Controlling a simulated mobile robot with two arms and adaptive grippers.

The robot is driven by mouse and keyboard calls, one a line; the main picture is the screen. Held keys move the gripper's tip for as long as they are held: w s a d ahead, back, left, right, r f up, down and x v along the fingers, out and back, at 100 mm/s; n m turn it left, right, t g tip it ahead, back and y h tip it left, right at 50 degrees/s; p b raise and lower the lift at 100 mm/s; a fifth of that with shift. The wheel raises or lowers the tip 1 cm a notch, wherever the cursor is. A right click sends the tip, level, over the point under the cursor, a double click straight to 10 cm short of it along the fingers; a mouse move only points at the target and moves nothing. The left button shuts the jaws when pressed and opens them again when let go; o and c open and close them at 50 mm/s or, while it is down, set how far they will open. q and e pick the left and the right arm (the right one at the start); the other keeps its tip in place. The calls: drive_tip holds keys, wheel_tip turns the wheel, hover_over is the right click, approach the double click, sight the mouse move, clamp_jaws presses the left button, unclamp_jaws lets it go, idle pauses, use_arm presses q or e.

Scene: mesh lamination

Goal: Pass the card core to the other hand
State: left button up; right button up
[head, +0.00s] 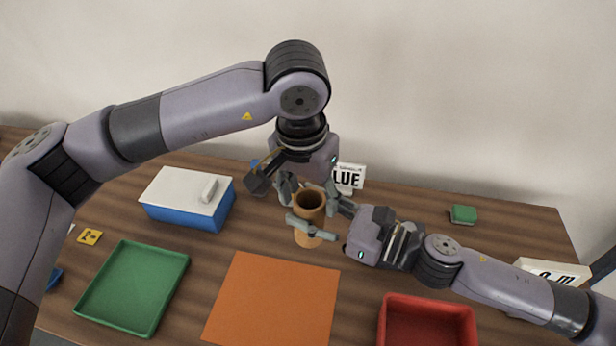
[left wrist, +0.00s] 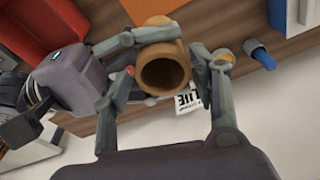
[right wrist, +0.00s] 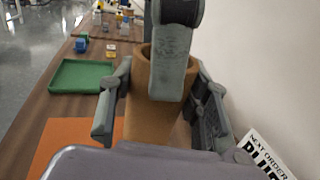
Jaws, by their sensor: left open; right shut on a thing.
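The card core is a brown, hollow tube (head: 308,238), held upright above the table in the head view. My right gripper (head: 322,217) is shut on it from the right side. My left gripper (head: 309,190) reaches down from above and is open, its fingers on either side of the core's top end. In the left wrist view the core's open end (left wrist: 165,75) shows between the spread left fingers. In the right wrist view the core (right wrist: 150,118) stands between the right fingers, and a left finger covers part of it.
An orange mat (head: 272,300) lies in front. A green tray (head: 133,288) and a blue box with a white lid (head: 187,196) are to the left. A red tray (head: 427,322) is front right. A sign (head: 349,176) stands behind the grippers. A green block (head: 463,214) sits back right.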

sight(309, 203)
use_arm(q)
wheel_tip(309, 203, down, 6)
drive_tip(key=shift+w+d+f, duration=0.2)
drive_tip(key=shift+w+d, duration=0.1)
drive_tip(key=shift+w, duration=0.15)
drive_tip(key=shift+c, duration=0.5)
drive_tip(key=shift+s, duration=0.1)
drive_tip(key=c, duration=0.8)
drive_tip(key=shift+c, duration=0.2)
use_arm(e)
drive_tip(key=o, duration=1.2)
drive_tip(key=shift+o, duration=0.2)
